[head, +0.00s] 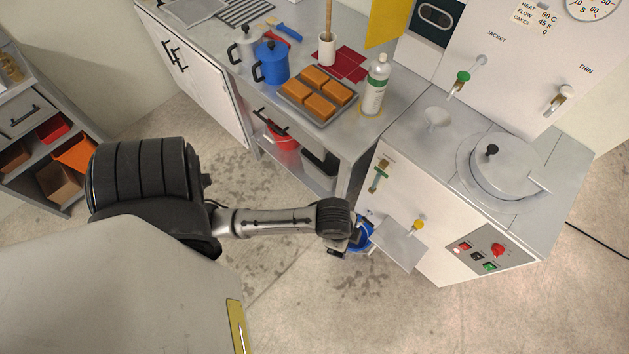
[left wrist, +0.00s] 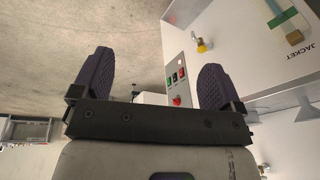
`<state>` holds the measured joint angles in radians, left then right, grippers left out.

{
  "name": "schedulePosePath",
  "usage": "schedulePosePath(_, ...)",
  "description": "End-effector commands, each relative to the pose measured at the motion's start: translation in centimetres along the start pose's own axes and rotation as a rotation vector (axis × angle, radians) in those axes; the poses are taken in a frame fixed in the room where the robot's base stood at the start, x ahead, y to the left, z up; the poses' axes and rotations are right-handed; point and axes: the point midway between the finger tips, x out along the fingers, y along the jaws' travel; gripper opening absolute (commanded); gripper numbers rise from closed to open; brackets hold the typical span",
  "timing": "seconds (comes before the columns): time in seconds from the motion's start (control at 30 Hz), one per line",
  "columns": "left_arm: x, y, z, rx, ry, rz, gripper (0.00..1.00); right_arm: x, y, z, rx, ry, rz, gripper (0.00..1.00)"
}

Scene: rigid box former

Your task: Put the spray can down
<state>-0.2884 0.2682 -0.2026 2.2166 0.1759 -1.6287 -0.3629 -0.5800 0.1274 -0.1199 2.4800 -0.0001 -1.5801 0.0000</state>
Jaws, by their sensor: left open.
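A white can-like bottle with a green band (head: 376,84) stands upright at the right front corner of the steel table; it is the only thing that looks like the spray can. My left gripper (head: 350,240) is below and in front of it, beside the machine's front, well apart from it. In the left wrist view my left gripper (left wrist: 157,82) has its two dark fingers wide apart with nothing between them. The bottle is not visible in that view. My right gripper is not in view.
The white machine (head: 430,265) stands to the right, with a small shelf (head: 399,243) beside my gripper. A blue round thing (head: 366,232) is partly hidden there.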

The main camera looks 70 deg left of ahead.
Motion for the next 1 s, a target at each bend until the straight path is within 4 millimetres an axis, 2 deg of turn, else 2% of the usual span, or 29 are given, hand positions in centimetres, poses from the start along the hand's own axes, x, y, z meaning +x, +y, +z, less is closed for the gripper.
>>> schedulePosePath(0.03,-1.0,1.6,1.1,-0.097,0.015,-0.003,0.92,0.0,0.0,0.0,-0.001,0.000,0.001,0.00)
schedulePosePath(0.1,-2.2,2.9,2.3,-0.219,0.031,-0.016,0.92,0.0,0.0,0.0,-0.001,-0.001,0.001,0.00)
schedulePosePath(0.33,-5.0,4.7,4.8,-0.470,0.053,-0.056,0.92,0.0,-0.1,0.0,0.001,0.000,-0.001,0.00)
schedulePosePath(0.8,-5.7,4.9,5.2,-0.518,0.056,-0.065,0.92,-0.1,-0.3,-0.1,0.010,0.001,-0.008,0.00)
schedulePosePath(1.0,-7.2,4.8,4.9,-0.516,0.056,-0.065,0.92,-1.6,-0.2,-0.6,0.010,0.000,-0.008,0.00)
